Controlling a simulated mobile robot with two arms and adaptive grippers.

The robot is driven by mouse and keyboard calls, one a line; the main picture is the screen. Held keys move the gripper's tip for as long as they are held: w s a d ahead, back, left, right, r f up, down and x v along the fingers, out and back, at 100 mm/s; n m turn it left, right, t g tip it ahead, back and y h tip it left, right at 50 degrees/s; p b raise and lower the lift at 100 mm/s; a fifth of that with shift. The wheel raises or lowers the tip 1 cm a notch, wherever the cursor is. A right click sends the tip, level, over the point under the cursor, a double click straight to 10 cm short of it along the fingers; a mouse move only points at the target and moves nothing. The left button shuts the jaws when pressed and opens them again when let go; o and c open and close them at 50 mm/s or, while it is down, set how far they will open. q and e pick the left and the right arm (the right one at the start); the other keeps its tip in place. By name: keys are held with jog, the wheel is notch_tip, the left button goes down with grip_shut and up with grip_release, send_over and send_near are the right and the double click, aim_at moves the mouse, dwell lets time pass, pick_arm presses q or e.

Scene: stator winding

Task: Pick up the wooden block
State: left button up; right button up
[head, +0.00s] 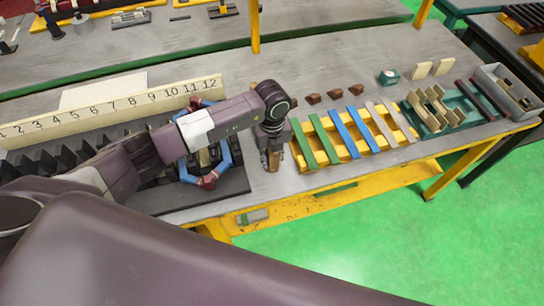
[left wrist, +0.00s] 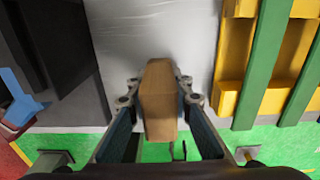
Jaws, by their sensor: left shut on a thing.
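A tan wooden block (left wrist: 158,100) stands between the two fingers of my left gripper (left wrist: 158,122) in the left wrist view, and the fingers are shut on it. In the head view my left gripper (head: 271,150) points down near the front edge of the grey table (head: 330,80), and the block (head: 274,161) shows only as a small part at its fingertips. I cannot tell whether the block touches the table. Several dark brown wooden pieces (head: 312,98) lie in a row behind. My right gripper is not in view.
Right of my left gripper is a yellow rack (head: 303,132) with green, blue and pale strips. To the left are a blue and red ring (head: 209,182) on a dark base and a numbered board (head: 110,108). A green holder (head: 450,115) stands further right.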

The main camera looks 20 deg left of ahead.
pick_arm(q)
grip_shut()
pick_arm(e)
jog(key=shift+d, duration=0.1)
pick_arm(q)
jog(key=shift+r, duration=0.1)
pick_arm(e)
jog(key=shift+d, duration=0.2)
